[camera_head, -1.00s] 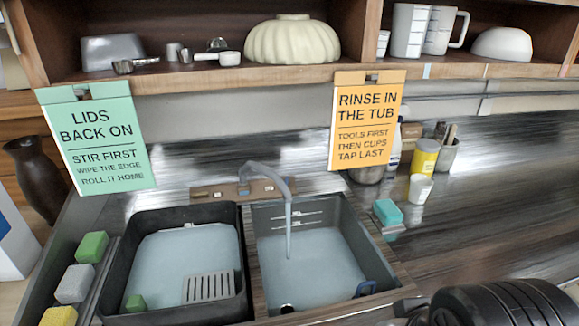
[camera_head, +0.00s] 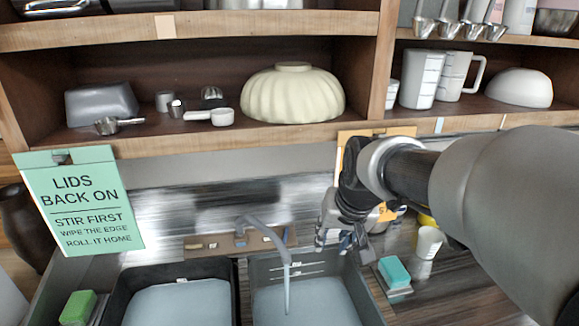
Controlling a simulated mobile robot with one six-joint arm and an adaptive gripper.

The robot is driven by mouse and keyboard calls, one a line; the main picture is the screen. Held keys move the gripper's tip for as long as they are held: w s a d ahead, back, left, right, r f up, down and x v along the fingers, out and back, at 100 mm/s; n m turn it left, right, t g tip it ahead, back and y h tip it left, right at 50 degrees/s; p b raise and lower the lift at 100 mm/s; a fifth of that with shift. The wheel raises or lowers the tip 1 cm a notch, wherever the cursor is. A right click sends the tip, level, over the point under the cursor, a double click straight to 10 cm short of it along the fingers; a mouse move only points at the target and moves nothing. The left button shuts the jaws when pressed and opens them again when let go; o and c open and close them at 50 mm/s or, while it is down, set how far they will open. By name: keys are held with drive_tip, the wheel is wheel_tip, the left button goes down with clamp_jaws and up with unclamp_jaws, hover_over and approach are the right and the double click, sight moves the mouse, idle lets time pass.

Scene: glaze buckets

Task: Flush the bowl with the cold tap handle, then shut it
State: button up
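The grey tap (camera_head: 263,228) arches from a wooden strip (camera_head: 228,243) behind the sinks. A thin pale stream (camera_head: 287,290), which looks like running water, drops from its spout into the right basin (camera_head: 262,272). Pale liquid fills part of that basin. Small light and blue pieces sit on the strip; I cannot tell which is the cold tap handle. My gripper (camera_head: 342,238) hangs to the right of the tap, above the right basin's back right edge, apart from the spout. Its fingers are small and blurred, so their opening is unclear.
A dark tub (camera_head: 118,300) with pale liquid stands left. A green sponge (camera_head: 77,307) and a teal block (camera_head: 394,271) flank the sinks. A white cup (camera_head: 428,242) is at right. An upturned cream bowl (camera_head: 292,94) sits on the shelf (camera_head: 200,140). My arm covers the right counter and most of the orange sign.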

drive_tip(key=w+a+f+p, duration=0.2)
drive_tip(key=w+a+p, duration=0.2)
drive_tip(key=w, duration=0.7)
drive_tip(key=m+p, duration=0.1)
drive_tip(key=p, duration=0.2)
approach(285, 237)
drive_tip(key=shift+y, duration=0.4)
drive_tip(key=b+x, duration=0.1)
drive_tip(key=x, duration=0.4)
drive_tip(key=b+x, duration=0.1)
drive_tip(key=x, duration=0.2)
drive_tip(key=shift+w+d+f+b, duration=0.25)
drive_tip(key=shift+d+f+b, duration=0.05)
drive_tip(key=shift+f, duration=0.05)
clamp_jaws()
